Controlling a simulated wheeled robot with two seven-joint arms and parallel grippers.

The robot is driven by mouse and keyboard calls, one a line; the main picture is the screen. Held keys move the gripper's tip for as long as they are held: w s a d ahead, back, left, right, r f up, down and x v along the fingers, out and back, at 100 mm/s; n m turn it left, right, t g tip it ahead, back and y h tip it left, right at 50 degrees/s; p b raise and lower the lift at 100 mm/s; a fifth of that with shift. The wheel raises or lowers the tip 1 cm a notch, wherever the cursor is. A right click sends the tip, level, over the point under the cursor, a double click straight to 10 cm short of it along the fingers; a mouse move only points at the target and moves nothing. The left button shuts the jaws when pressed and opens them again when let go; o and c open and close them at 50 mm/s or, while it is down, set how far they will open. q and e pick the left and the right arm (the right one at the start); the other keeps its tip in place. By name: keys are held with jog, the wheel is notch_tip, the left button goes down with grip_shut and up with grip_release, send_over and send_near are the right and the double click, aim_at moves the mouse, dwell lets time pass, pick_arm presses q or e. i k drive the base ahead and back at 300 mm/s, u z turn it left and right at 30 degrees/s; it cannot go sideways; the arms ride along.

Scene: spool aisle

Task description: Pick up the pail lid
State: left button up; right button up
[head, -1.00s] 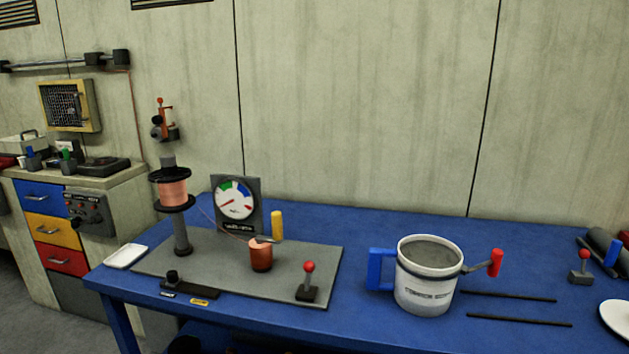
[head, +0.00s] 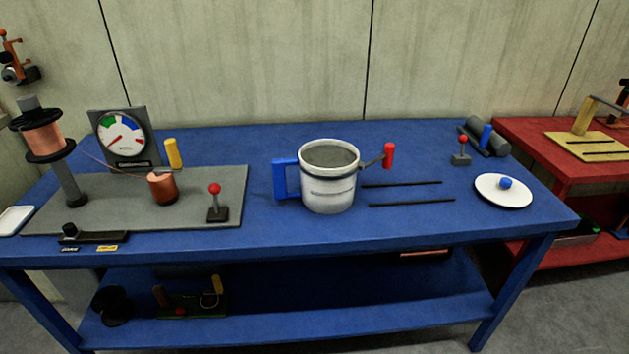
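The pail lid (head: 503,193) is a round white disc with a blue knob (head: 505,183) on top. It lies flat on the blue table (head: 420,225) near its right end. The white pail (head: 329,190) stands upright and uncovered near the table's middle, with a grey surface inside. It has a blue handle (head: 286,179) on its left and a red-gripped crank (head: 388,155) on its right. The lid is apart from the pail. Neither of my grippers shows in the head view.
Two dark rods (head: 411,203) lie between pail and lid. A small red-knobbed lever (head: 461,152) and dark cylinders (head: 488,137) are behind the lid. A grey board (head: 120,212) carries a copper spool (head: 43,139) and a dial (head: 122,134). A red table (head: 553,185) stands at right.

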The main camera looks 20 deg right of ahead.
aim_at(502, 190)
jog(key=z, duration=1.7)
